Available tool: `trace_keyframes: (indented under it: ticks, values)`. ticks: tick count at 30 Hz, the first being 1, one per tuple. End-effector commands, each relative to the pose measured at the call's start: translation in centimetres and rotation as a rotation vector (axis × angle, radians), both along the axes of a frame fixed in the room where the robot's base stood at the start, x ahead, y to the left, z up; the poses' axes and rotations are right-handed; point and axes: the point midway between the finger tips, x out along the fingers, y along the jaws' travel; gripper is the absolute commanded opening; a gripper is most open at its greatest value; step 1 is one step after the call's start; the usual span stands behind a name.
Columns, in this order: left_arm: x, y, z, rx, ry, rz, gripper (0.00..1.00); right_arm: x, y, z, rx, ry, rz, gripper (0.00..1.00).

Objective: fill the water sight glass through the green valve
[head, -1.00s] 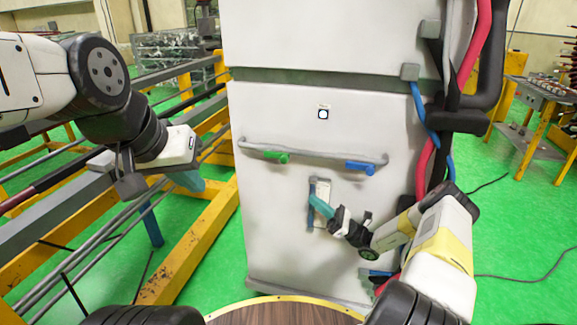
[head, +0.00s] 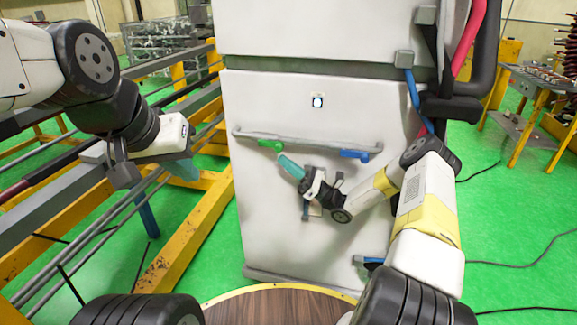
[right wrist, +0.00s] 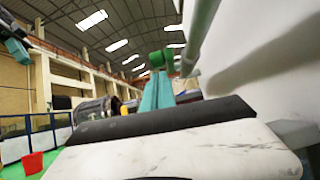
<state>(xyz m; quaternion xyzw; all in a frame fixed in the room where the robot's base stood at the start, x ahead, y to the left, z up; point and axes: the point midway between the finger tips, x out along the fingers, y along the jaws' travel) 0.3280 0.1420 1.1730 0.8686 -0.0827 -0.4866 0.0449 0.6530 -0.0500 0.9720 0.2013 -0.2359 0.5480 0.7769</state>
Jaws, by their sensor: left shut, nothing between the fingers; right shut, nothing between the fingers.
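The green valve (head: 269,144) sits at the left end of a grey pipe on the front of the white cabinet. It also shows in the right wrist view (right wrist: 160,59), just beyond my fingertips. My right gripper (head: 282,160) is shut and empty, with its teal fingers just below and right of the green valve; I cannot tell whether they touch it. The sight glass (head: 305,209) is a narrow upright strip below the pipe, mostly hidden behind my right gripper. My left gripper (head: 184,168) is shut and empty, off to the left over the yellow frame.
A blue valve (head: 354,154) is at the right end of the same grey pipe (head: 310,147). A small gauge (head: 318,101) is above it. A yellow frame with rails (head: 190,235) stands left of the cabinet. Hoses run along the cabinet's right side.

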Motion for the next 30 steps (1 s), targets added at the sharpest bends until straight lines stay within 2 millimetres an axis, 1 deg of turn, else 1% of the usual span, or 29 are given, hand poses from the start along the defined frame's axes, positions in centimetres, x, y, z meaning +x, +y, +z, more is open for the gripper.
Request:
trace_keyframes:
  ticks: [1, 4, 15, 17, 21, 24, 30]
  values:
    - [0.0, 0.0, 0.0, 0.000, 0.000, 0.000, 0.00, 0.0, 0.1, 0.4, 0.000, 0.000, 0.000, 0.00]
    - [0.0, 0.0, 0.0, 0.000, 0.000, 0.000, 0.00, 0.1, 0.1, 0.8, 0.000, 0.001, -0.001, 0.00]
    - [0.0, 0.0, 0.0, 0.000, 0.000, 0.000, 0.00, 0.1, 0.0, 1.0, 0.000, 0.001, -0.001, 0.00]
    - [0.0, 0.0, 0.0, 0.000, 0.000, 0.000, 0.00, 0.0, -0.2, 1.5, 0.000, 0.001, -0.001, 0.00]
    - [0.0, 0.0, 0.0, 0.000, 0.000, 0.000, 0.00, -0.2, -0.7, 3.5, 0.001, -0.001, -0.001, 0.00]
    - [0.0, 0.0, 0.0, 0.000, 0.000, 0.000, 0.00, -0.2, -0.7, 4.6, 0.001, 0.000, 0.000, 0.00]
    - [0.0, 0.0, 0.0, 0.000, 0.000, 0.000, 0.00, -0.2, -0.7, 4.6, 0.000, 0.001, 0.001, 0.00]
